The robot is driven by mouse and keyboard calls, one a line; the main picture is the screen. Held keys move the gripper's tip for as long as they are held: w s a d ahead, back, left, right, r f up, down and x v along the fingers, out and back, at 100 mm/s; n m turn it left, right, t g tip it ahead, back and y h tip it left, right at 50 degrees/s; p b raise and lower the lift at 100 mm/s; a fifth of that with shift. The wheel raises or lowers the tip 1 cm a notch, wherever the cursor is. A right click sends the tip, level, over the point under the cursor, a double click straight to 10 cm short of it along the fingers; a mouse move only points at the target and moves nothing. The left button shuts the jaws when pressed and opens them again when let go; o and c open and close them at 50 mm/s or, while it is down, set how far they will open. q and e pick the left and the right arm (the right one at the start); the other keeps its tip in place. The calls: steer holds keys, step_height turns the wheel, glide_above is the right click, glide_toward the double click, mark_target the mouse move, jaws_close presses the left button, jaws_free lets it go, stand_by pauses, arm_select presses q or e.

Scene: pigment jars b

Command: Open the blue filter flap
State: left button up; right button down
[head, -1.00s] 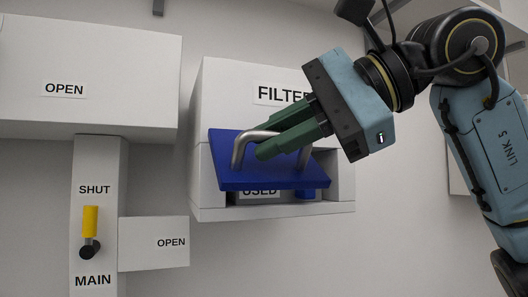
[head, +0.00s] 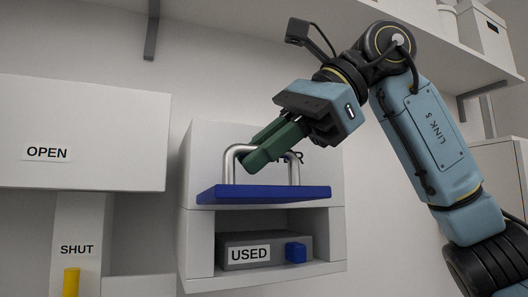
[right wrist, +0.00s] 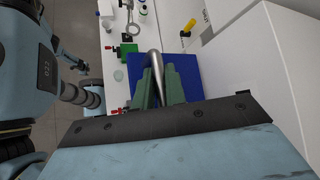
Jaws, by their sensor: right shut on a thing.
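The blue filter flap (head: 265,194) is swung up and lies close to level on the front of the white filter box (head: 197,245). Its bent silver handle (head: 232,162) stands up from it. My right gripper (head: 262,150) is shut on this handle. In the right wrist view, the green fingers (right wrist: 163,86) lie on both sides of the handle (right wrist: 154,62), over the blue flap (right wrist: 192,68). Below the flap, the opening shows a grey used filter (head: 262,243) with a blue knob. My left gripper seems to show small in the right wrist view (right wrist: 78,66), its jaws unclear.
A white box marked OPEN (head: 80,120) stands out at the left, above a yellow lever (head: 71,283) below a SHUT label. A wall shelf (head: 420,38) with containers runs above my right arm. The space before the opening is clear.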

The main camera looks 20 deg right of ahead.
steer(key=shift+w, duration=0.15)
stand_by(0.3)
steer(key=c, duration=1.5)
jaws_free()
steer(key=shift+w, duration=0.15)
steer(key=shift+o, duration=0.2)
steer(key=shift+r, duration=0.1)
steer(key=shift+s+d+r, duration=0.1)
steer(key=shift+s+d, duration=0.1)
steer(key=v, duration=1.3)
steer(key=shift+w, duration=0.2)
